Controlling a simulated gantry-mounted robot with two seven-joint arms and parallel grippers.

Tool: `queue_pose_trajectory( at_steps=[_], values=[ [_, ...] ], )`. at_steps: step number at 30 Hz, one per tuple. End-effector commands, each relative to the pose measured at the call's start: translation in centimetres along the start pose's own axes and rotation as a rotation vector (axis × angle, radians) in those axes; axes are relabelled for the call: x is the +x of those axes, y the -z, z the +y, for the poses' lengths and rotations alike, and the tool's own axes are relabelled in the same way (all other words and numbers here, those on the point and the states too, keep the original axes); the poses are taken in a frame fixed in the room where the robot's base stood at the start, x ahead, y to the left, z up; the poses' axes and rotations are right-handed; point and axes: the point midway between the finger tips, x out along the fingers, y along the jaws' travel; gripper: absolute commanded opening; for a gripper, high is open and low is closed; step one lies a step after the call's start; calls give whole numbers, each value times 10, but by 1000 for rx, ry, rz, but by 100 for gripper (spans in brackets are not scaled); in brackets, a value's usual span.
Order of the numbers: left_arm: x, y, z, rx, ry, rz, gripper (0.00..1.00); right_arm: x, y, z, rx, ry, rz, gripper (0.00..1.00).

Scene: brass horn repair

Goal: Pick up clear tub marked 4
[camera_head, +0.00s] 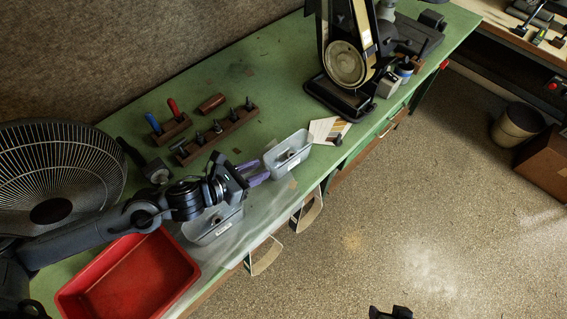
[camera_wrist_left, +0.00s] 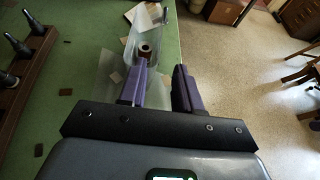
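Two clear grey tubs stand along the front edge of the green bench. The farther tub (camera_head: 290,165) holds a small dark part; the nearer tub (camera_head: 212,226) is partly under my left arm. No number can be read on either. My left gripper (camera_head: 263,174) has its purple fingers at the left end of the farther tub. In the left wrist view the fingers (camera_wrist_left: 160,80) are apart with no object seen held, and a clear tub (camera_wrist_left: 130,52) with a round part inside lies just ahead. A dark piece at the bottom edge, probably my right gripper (camera_head: 390,313), is mostly cut off.
A red bin (camera_head: 130,278) stands at the near left, beside a large black fan (camera_head: 60,175). Wooden tool racks (camera_head: 218,135) lie behind the tubs. A card with coloured strips (camera_head: 328,130) and a machine (camera_head: 347,65) stand beyond. The bench middle is mostly clear.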

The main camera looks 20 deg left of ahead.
Motion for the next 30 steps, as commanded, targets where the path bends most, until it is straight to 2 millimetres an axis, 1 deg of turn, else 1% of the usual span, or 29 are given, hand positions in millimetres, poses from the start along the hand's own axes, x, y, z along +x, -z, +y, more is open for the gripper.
queue_pose_trajectory(
  at_steps=[1,6,11,18,21,26,30],
  values=[
    [5,8,5,21,-6,-4,33,14,-4,1,-1,-3,0,61],
    [11,4,13,45,-18,-20,33,22,-8,5,-7,-15,0,61],
    [26,1,14,41,-20,-27,33,21,-7,5,-8,-14,1,61],
    [55,0,13,42,-19,-27,33,19,-6,2,-4,-7,3,61],
    [62,1,12,42,-18,-26,33,19,-6,2,-3,-6,3,61],
    [68,2,12,43,-18,-24,33,19,-6,1,0,-4,3,61],
    [79,4,9,40,-17,-24,33,18,-6,0,2,-2,3,61]
  ],
)
